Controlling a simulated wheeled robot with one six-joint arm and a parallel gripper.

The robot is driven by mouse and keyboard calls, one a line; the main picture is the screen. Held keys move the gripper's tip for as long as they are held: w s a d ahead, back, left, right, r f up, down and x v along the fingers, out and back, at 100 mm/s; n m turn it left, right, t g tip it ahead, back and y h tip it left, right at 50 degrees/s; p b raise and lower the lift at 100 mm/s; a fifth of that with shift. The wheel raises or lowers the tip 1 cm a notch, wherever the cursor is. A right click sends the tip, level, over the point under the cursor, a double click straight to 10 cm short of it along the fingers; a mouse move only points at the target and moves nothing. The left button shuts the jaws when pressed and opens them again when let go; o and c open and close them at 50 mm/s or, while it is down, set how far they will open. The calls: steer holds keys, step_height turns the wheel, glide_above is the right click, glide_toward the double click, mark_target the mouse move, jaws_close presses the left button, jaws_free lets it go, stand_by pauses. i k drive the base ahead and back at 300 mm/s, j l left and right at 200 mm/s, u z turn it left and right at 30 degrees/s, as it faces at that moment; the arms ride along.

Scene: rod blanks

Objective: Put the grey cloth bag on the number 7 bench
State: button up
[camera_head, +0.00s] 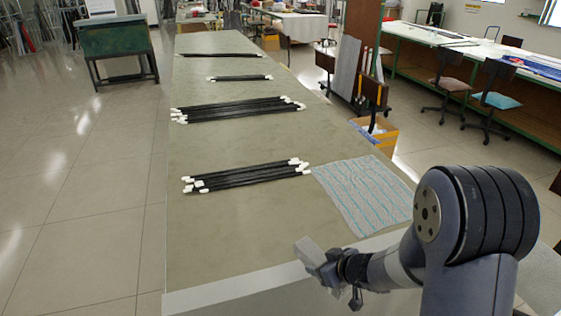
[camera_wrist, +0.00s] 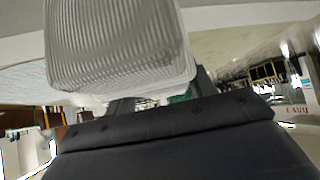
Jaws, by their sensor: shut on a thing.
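My gripper (camera_head: 328,268) is above the near right end of the long bench in the head view, shut on a small light grey thing (camera_head: 310,252). In the wrist view it is a ribbed, pale grey, block-like bag (camera_wrist: 120,45), which I take as the grey cloth bag. The fingertips are mostly hidden behind it. The long bench (camera_head: 230,240) has a grey-green top and a pale near edge. I see no readable number 7 on any bench, so I cannot tell which one it is.
Several bundles of black rods with white ends (camera_head: 245,176) lie across the long bench. A striped cloth (camera_head: 365,193) lies at its right edge. The near left of the top is clear. Chairs (camera_head: 495,98) and another long bench (camera_head: 455,50) stand at right, a green-topped stand (camera_head: 115,38) at left.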

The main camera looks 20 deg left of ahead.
mark_target(299, 220)
steer(key=i+j, duration=0.55)
steer(key=i, duration=0.25)
